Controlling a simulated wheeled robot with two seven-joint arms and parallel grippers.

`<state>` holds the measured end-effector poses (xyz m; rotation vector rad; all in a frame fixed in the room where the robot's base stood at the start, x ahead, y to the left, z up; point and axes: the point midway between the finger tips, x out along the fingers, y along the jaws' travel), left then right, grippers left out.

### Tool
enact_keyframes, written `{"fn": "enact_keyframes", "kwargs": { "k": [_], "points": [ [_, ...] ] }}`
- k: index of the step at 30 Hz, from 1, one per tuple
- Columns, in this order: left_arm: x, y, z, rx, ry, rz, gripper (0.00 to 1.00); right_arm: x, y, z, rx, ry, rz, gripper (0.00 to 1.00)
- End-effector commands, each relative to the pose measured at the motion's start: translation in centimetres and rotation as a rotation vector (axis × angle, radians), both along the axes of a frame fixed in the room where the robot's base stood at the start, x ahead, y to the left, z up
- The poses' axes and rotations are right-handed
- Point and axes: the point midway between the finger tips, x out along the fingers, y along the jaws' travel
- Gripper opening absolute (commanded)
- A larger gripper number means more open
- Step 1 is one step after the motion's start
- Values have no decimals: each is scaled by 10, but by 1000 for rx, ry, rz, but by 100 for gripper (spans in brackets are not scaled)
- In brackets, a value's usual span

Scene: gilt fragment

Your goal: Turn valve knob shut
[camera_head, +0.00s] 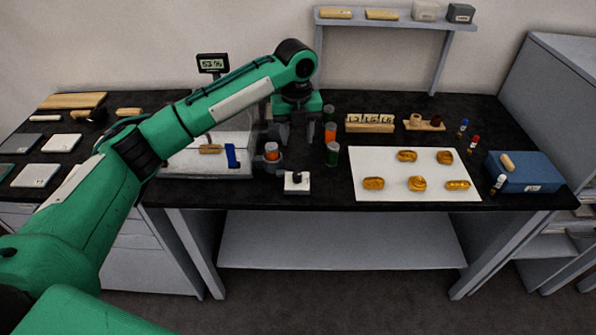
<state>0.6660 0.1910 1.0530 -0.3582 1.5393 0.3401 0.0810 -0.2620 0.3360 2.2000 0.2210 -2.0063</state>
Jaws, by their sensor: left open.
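A small white block with a dark round knob (297,175) on top stands near the table's front edge; it looks like the valve, but its turn position is too small to read. My left gripper (297,143) points down behind and above the block, apart from the knob. Its two dark fingers are spread, with nothing seen between them. My right gripper is not in view.
Jars with orange and green parts (332,153) stand just right of my left gripper, and another jar (271,152) stands to its left. A clear-walled case (205,168) is left, under my forearm. A white sheet (390,190) with several gold pieces lies right.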

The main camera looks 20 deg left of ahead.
Motion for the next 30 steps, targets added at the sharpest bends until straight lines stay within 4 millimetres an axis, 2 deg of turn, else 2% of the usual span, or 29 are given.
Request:
{"fn": "enact_keyframes", "kwargs": {
  "k": [3, 7, 21, 25, 30],
  "points": [
    [1, 3, -1, 4, 4, -9, 47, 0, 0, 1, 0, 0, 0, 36],
    [0, 2, -17, 4, 6, -9, 47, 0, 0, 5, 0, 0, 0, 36],
    [0, 1, -110, 4, 4, -8, 47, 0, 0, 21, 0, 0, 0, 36],
    [1, 1, -126, 3, 3, -7, 47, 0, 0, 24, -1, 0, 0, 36],
    [1, 1, -134, 3, 3, -7, 47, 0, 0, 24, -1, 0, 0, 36]
  ]
}}
